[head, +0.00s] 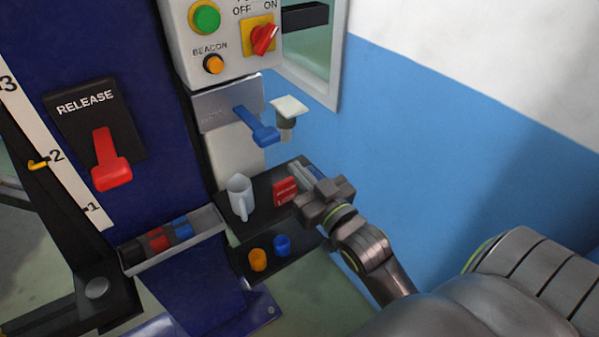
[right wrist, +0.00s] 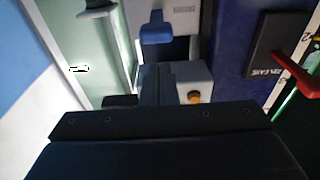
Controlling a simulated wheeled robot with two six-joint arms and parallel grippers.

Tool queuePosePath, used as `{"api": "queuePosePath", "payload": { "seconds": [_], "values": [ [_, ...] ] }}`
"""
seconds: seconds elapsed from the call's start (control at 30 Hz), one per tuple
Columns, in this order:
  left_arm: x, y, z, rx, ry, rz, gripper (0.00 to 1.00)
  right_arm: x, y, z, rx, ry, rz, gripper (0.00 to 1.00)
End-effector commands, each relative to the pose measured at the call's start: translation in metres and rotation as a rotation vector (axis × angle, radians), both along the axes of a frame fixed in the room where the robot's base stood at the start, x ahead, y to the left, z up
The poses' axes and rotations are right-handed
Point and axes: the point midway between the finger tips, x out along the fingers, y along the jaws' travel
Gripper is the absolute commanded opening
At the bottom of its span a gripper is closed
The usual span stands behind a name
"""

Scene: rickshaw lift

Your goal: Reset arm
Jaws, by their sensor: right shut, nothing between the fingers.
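My right gripper (head: 302,172) is over the right part of a small black shelf (head: 262,190), beside a red block with pale lettering (head: 285,191). Its fingers are shut with nothing between them. In the right wrist view the shut fingers (right wrist: 157,84) point toward the panel. A blue lever (head: 256,126) sticks out from a metal plate above the shelf, apart from the gripper; it also shows in the right wrist view (right wrist: 156,28). My left gripper is not in view.
A pale square-topped knob (head: 288,108) is above the gripper. A red RELEASE lever (head: 110,160) and a control box (head: 222,45) are left. The blue wall (head: 440,150) borders the right.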

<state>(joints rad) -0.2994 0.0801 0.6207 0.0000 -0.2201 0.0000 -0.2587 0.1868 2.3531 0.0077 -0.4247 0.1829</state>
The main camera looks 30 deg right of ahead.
Motion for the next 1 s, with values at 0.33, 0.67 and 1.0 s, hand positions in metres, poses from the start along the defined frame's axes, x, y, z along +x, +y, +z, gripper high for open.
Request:
{"api": "queuePosePath", "payload": {
  "seconds": [0.33,0.67,1.0],
  "values": [
    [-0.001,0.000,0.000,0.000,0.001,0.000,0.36,0.000,0.000,-0.001,0.000,0.001,0.000,0.00],
    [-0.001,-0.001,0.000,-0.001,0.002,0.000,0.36,0.022,-0.021,-0.125,-0.006,0.249,-0.051,0.00],
    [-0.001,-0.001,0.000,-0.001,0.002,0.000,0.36,-0.024,-0.045,-0.344,-0.022,0.689,-0.110,0.00]
  ]
}}
